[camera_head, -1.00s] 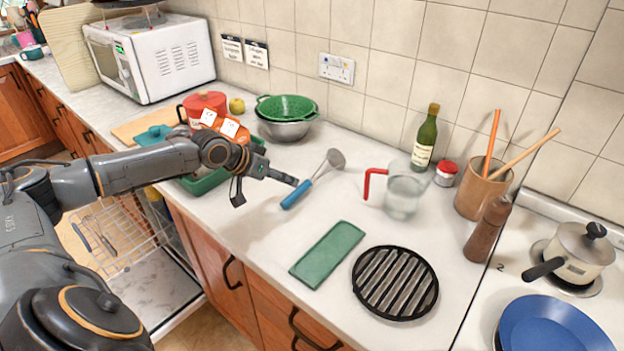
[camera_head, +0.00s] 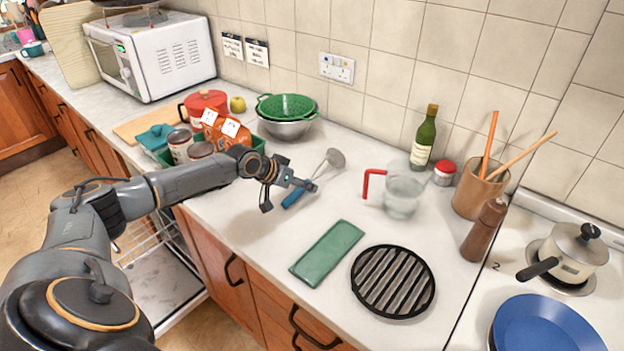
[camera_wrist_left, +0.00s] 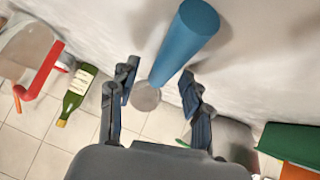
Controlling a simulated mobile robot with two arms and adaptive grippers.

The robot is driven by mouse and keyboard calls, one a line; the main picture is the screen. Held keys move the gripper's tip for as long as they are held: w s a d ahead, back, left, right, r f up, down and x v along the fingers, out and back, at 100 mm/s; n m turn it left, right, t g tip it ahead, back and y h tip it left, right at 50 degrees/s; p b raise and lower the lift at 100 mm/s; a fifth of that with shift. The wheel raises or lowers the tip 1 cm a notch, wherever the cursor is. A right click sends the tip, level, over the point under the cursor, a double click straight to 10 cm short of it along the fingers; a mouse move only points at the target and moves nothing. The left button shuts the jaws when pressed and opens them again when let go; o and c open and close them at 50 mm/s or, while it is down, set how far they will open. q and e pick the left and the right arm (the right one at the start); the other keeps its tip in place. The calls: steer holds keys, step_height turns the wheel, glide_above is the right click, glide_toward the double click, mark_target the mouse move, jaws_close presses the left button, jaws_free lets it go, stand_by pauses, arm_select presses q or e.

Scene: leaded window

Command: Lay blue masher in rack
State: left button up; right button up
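The blue masher lies on the counter, its blue handle (camera_head: 292,198) toward the front and its grey round head (camera_head: 335,158) toward the wall. My left gripper (camera_head: 308,185) is open just above the masher, over the upper handle, and partly hides it. In the left wrist view the handle (camera_wrist_left: 187,35) reaches toward the space between the open fingers (camera_wrist_left: 155,95); I cannot tell if they touch it. The wire rack (camera_head: 140,238) is in the open dishwasher below the counter at the left, mostly behind my left arm. My right gripper is not in view.
A green mat (camera_head: 328,253) and a round black grill trivet (camera_head: 393,281) lie on the front counter. A glass jug with a red handle (camera_head: 403,191) stands right of the masher. A green crate (camera_head: 258,143) with tins and packets stands to its left, near a colander (camera_head: 287,107).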

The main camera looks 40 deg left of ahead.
arm_select(q)
jaws_close()
